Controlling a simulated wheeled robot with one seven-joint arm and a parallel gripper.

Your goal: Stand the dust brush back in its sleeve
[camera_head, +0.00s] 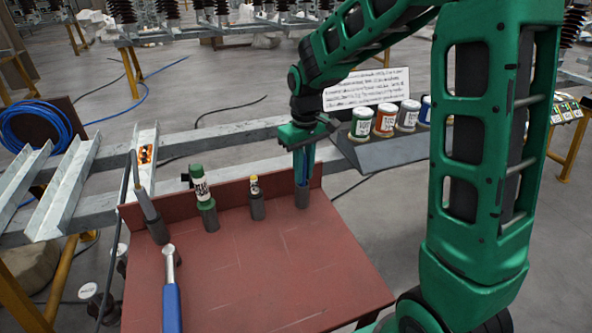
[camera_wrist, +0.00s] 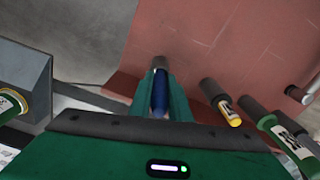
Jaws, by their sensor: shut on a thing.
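My gripper (camera_head: 303,172) points down at the right end of the red tray's back edge, shut on a slim blue handle (camera_wrist: 159,94), which I take to be the dust brush. In the wrist view the handle lies between the two green fingers. Its far end meets a dark grey sleeve (camera_wrist: 159,63). In the head view this sleeve (camera_head: 302,198) stands upright directly under the fingers, with the blue handle in line above it. The lower end of the brush is hidden, apparently inside the sleeve; how deep I cannot tell.
On the red tray (camera_head: 265,285), more sleeves hold a yellow-topped item (camera_head: 255,185), a green-and-white marker (camera_head: 201,188) and a grey rod (camera_head: 143,200). A blue-handled tool (camera_head: 171,300) lies at the front left. Labelled cans (camera_head: 385,120) stand behind, right of my gripper.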

